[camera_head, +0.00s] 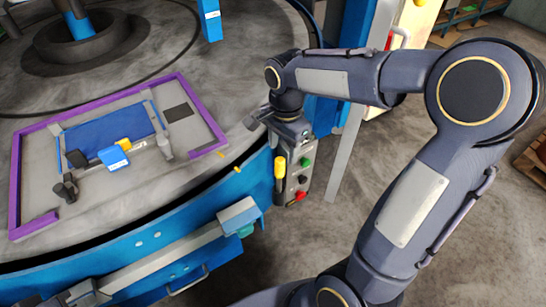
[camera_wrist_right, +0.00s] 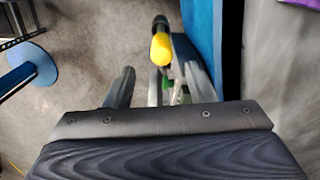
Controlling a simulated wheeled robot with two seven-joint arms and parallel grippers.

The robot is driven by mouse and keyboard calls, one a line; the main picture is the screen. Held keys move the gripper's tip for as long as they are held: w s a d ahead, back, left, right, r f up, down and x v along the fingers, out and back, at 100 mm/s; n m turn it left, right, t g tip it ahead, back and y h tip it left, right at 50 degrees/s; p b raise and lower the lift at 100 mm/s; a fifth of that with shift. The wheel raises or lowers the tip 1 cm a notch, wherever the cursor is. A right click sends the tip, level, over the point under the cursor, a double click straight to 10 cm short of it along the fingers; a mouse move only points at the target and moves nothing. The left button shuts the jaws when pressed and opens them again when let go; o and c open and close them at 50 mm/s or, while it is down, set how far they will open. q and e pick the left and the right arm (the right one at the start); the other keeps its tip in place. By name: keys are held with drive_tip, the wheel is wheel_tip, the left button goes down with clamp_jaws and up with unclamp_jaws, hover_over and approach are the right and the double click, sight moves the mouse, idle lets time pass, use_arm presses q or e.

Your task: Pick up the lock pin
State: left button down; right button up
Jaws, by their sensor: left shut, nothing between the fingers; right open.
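The lock pin, with a yellow grip (camera_head: 280,167) and a dark end, stands upright at the side of the grey button box (camera_head: 297,172) beside the round table. In the right wrist view its yellow end (camera_wrist_right: 161,49) shows between the fingers, beyond their tips. My right gripper (camera_head: 278,124) is open and empty above the pin and box; its fingers (camera_wrist_right: 158,82) are apart, one on each side of the line to the pin. The pin's lower part is partly hidden.
The round grey table (camera_head: 130,225) has a blue rim. A purple frame (camera_head: 14,185) on it surrounds a blue plate (camera_head: 108,133) with clamps. Floor right of the button box is clear.

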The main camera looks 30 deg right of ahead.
sight(280, 167)
drive_tip(key=shift+w+f, duration=0.25)
drive_tip(key=shift+w, duration=0.05)
drive_tip(key=f, duration=0.5)
drive_tip(key=f+p, duration=0.1)
drive_tip(key=f, duration=0.1)
drive_tip(key=shift+s+a+f, duration=0.2)
drive_tip(key=shift+a, duration=0.15)
clamp_jaws()
